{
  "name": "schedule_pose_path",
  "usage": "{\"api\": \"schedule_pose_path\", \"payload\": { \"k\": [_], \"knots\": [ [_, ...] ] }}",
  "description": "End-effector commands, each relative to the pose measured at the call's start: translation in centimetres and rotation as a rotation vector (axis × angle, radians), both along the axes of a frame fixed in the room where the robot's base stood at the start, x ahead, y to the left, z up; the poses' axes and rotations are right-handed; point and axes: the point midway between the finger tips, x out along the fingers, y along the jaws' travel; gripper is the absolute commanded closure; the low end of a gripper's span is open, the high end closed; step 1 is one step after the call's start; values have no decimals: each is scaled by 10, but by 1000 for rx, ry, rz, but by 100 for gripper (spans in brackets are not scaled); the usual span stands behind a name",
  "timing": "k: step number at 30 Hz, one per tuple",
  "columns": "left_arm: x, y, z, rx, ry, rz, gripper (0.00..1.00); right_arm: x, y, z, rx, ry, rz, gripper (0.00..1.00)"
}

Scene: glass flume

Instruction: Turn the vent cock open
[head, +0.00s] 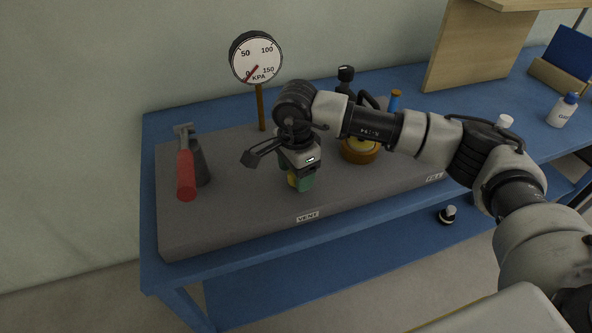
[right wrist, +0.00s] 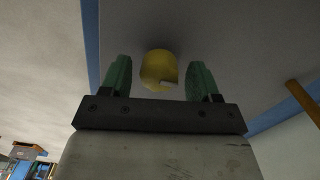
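The vent cock is a small yellow knob (right wrist: 157,66) with a pale mark on its edge. In the head view only a bit of its yellow (head: 292,180) shows beside my gripper, behind the VENT label (head: 307,216). My right gripper (head: 302,184) points down over it. In the right wrist view its two green fingers (right wrist: 160,80) stand on either side of the knob, open, with a narrow gap on each side. The gauge (head: 256,60) stands behind, its red needle near 0. My left gripper is not in view.
A red-handled lever (head: 186,175) stands at the left of the grey slab (head: 235,215). A round brass fitting (head: 360,152) sits to the right, partly behind my right arm, near the FILL label (head: 435,177). A white bottle (head: 562,110) stands at far right. The slab's front left is clear.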

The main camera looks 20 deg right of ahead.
Motion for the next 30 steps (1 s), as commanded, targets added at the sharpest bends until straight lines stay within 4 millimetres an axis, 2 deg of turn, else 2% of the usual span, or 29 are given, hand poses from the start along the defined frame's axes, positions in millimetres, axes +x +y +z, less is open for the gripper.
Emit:
{"api": "schedule_pose_path", "payload": {
  "k": [11,14,24,30],
  "knots": [
    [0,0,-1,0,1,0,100,0,0,5,0,-1,-1,35],
    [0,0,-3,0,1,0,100,1,0,18,0,-2,-1,35],
    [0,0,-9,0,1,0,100,0,0,84,0,-3,0,35],
    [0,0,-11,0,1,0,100,0,0,104,0,1,-1,35]
  ]
}}
